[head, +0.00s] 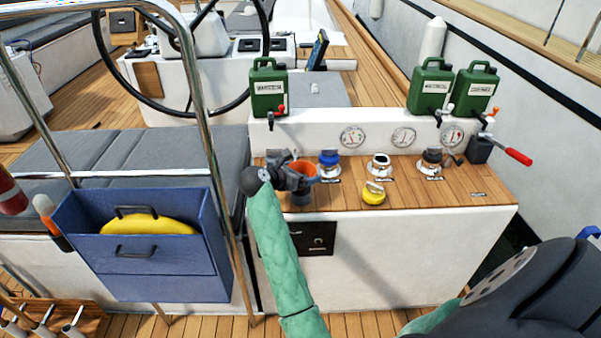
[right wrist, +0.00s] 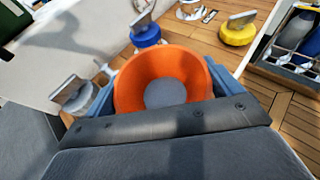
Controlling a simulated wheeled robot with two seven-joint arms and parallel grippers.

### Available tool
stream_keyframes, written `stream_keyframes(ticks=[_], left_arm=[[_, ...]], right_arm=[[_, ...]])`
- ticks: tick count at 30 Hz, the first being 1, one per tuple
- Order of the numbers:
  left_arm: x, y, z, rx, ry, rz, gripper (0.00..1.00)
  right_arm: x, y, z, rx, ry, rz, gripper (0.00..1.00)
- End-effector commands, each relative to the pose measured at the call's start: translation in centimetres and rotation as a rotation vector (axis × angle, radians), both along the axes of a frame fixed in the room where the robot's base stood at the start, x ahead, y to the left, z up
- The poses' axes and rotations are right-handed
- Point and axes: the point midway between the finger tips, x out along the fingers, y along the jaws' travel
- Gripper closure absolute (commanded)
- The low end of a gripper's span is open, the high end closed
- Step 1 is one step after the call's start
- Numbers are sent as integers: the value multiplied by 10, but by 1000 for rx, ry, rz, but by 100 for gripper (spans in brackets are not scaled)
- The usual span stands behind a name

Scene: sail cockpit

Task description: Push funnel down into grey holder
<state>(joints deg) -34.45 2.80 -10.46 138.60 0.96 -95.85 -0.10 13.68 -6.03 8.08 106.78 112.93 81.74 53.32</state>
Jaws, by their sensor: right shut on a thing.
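The orange funnel (head: 303,167) is over the left part of the wooden counter, its wide mouth facing up. My right gripper (head: 298,176) is shut on it. In the right wrist view the funnel (right wrist: 165,70) sits between the two blue-grey fingers, with a round grey surface visible at its bottom. A dark grey cylindrical piece (head: 300,198), which looks like the grey holder, shows directly below the funnel at the counter. The gripper partly hides where they meet, so I cannot tell how deep the funnel sits. My left gripper is not in view.
On the counter (head: 470,196), a blue cap (head: 329,160), a silver cap (head: 380,164) and a dark-topped fitting (head: 431,160) stand to the right. A yellow cap (head: 374,193) lies nearer. Green canisters (head: 268,88) stand on the ledge behind. A blue box (head: 160,265) is at left.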

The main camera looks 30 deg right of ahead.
Motion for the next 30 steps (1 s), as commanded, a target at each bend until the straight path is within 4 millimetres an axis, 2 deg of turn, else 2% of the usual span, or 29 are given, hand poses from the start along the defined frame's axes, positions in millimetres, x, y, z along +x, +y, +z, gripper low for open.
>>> stream_keyframes(ticks=[5, 6, 7, 17, 30], left_arm=[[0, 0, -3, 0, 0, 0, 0], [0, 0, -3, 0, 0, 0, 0], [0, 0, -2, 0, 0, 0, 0], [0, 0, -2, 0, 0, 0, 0], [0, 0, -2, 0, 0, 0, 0]], right_arm=[[0, 0, -4, 0, 0, 0, 33], [0, 0, -3, 0, 0, 0, 6], [0, 0, -3, 0, 0, 0, 1], [0, 2, -2, 0, 0, 1, 1], [-6, 26, 8, 0, 0, 0, 1]])
